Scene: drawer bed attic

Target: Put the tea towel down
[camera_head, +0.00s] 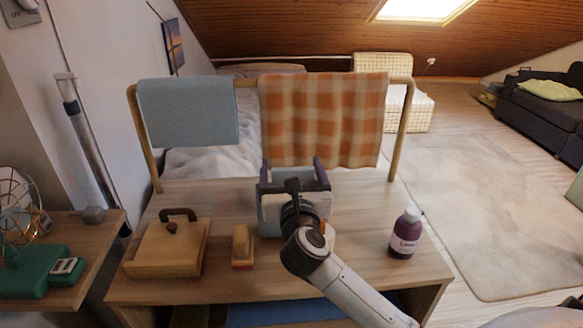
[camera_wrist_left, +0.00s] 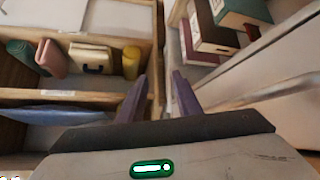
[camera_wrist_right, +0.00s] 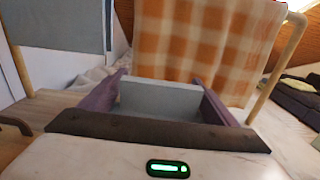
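A pale blue-grey folded block (camera_wrist_right: 160,97), which looks like the tea towel, fills the gap between the fingers of my right gripper (camera_head: 293,166) in the right wrist view. The fingers seem to touch it on both sides. The gripper is over the back middle of the wooden table, pointing toward the rail; its wrist hides part of what is below. My left gripper (camera_wrist_left: 158,76) is outside the head view. Its fingers are apart with nothing between them, in front of shelving.
An orange checked towel (camera_head: 325,118) and a blue-grey towel (camera_head: 188,112) hang on the rail. The table (camera_head: 345,245) holds a wooden box (camera_head: 168,250), a small wooden block (camera_head: 242,247) and a purple bottle (camera_head: 405,235). Bare tabletop lies between gripper and bottle.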

